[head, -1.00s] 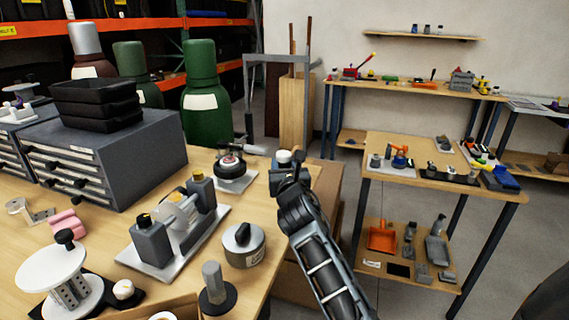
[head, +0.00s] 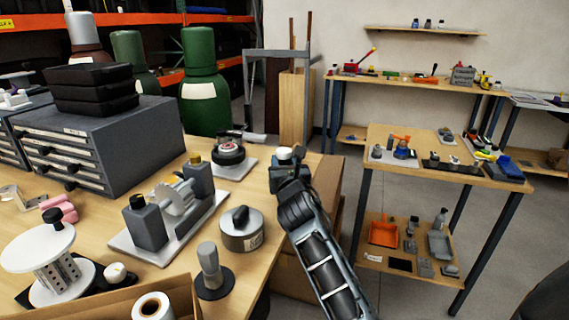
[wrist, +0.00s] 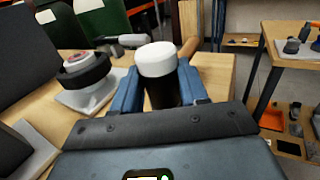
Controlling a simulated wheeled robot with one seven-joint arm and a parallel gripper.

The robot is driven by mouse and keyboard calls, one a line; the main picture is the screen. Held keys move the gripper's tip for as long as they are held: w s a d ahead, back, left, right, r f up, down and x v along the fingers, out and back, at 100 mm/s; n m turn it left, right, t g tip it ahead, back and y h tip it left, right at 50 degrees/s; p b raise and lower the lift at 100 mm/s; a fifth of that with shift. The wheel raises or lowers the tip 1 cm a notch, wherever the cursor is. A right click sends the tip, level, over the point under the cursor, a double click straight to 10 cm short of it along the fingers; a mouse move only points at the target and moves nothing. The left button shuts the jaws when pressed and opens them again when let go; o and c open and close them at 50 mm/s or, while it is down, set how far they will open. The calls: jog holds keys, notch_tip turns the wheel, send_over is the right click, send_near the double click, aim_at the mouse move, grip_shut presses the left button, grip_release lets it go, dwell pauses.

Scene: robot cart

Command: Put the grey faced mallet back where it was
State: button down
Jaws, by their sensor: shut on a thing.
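My gripper (head: 286,166) is at the far right edge of the wooden bench, shut on an upright dark cylinder with a whitish cap. This looks like the mallet's head with its pale face up, and I take it as the mallet (wrist: 157,60). In the wrist view both fingers (wrist: 158,90) flank the dark part. A brown, handle-like piece (wrist: 188,48) shows behind the right finger; I cannot tell for sure that it belongs to the held mallet. The mallet's underside is hidden, so contact with the bench cannot be told.
A grey tool (wrist: 126,40) lies behind the gripper on the bench (head: 180,262). A black round device on a pale plate (head: 232,168) stands to its left. A lidded grey tin (head: 241,232) and a twin-post fixture (head: 170,225) are nearer. A side table (head: 455,178) stands right, across open floor.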

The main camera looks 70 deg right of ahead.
jog(key=shift+f, duration=0.55)
jog(key=c, duration=0.5)
grip_release()
jog(key=shift+a, duration=0.1)
jog(key=b+v, duration=0.1)
jog(key=v, duration=0.6)
jog(key=shift+s+a, duration=0.25)
